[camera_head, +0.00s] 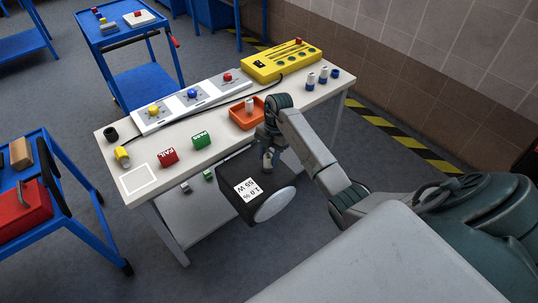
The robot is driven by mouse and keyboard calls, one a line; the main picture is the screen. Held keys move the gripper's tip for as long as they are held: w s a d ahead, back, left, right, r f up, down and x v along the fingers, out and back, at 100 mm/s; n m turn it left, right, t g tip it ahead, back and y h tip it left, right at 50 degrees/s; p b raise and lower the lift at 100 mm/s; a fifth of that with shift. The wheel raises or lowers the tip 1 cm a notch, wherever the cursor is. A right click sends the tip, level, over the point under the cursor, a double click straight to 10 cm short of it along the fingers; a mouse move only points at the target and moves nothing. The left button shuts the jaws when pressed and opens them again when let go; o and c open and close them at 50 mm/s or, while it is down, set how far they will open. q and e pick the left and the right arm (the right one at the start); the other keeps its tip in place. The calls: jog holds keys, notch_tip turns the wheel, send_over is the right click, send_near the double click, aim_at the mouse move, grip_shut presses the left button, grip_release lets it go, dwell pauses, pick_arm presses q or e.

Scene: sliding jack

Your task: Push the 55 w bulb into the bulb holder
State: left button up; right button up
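A dark box (228,181) with a white label (247,190) shows at the table's front edge. The label reads "55 W" and "1.0 %", upside down. A pale round disc (274,204) is on the box's near side. My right gripper (267,163) points down over the box's top edge. I cannot tell whether it touches the box or holds anything. No separate bulb or bulb holder can be made out for certain. An orange tray (238,119) with a small white piece (249,104) stands just behind my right gripper. My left gripper is not in view.
Blue carts stand behind and left.

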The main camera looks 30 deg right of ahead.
jog(key=shift+o, duration=1.3)
jog(key=s+p+v, duration=0.1)
jog(key=p+v, duration=0.1)
jog(key=v, duration=0.8)
jog(key=shift+w+d+r, duration=0.2)
jog(key=shift+w+r, duration=0.1)
jog(key=shift+w, duration=0.2)
